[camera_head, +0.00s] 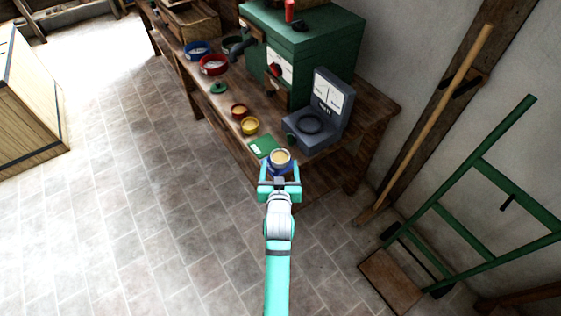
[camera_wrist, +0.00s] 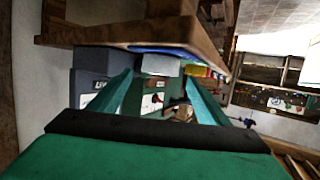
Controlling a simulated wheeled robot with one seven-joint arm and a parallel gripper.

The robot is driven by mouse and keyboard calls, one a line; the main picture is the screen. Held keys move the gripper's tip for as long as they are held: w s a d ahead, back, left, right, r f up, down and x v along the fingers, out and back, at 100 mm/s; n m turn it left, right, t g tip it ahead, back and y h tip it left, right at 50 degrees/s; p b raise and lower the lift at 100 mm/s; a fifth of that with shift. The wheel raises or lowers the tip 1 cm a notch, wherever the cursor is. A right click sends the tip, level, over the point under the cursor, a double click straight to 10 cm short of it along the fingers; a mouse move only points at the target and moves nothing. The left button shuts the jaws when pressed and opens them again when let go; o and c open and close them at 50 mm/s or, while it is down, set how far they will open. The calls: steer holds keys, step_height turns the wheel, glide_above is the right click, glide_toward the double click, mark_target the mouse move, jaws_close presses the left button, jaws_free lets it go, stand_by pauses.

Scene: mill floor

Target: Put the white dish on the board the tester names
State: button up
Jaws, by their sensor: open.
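The white dish (camera_head: 280,157), with tan contents, is at the bench's near edge, just beyond my gripper (camera_head: 279,176). A blue surface (camera_head: 270,168) shows around its lower side; I cannot tell its full shape. In the wrist view a pale block-like shape, likely the dish (camera_wrist: 160,65), lies between the two open fingers (camera_wrist: 160,98), with a blue strip (camera_wrist: 165,50) beside it. No grip on it shows. A green board (camera_head: 263,147) with a white label lies left of the dish. The grey tester (camera_head: 318,112) stands behind, its panel lettering too small to read.
A green machine (camera_head: 300,50) stands behind. A green hand truck (camera_head: 470,200) leans at the right.

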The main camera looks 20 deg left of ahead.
steer(key=s+d+f+m+h, duration=0.1)
steer(key=s+d, duration=0.5)
steer(key=s, duration=0.7)
steer(key=s+d+f+m+h, duration=0.1)
steer(key=s+d+h, duration=0.1)
steer(key=s+d, duration=0.75)
steer(key=s+d+r, duration=0.1)
steer(key=s+r, duration=0.1)
steer(key=s, duration=0.7)
steer(key=s+d+r+m+t+h, duration=0.1)
steer(key=s+r, duration=0.2)
steer(key=s, duration=0.6)
steer(key=shift+s+d+r+m+t+h, duration=0.15)
steer(key=shift+s+d+m+t+h, duration=0.05)
steer(key=shift+d+m+t+h, duration=0.1)
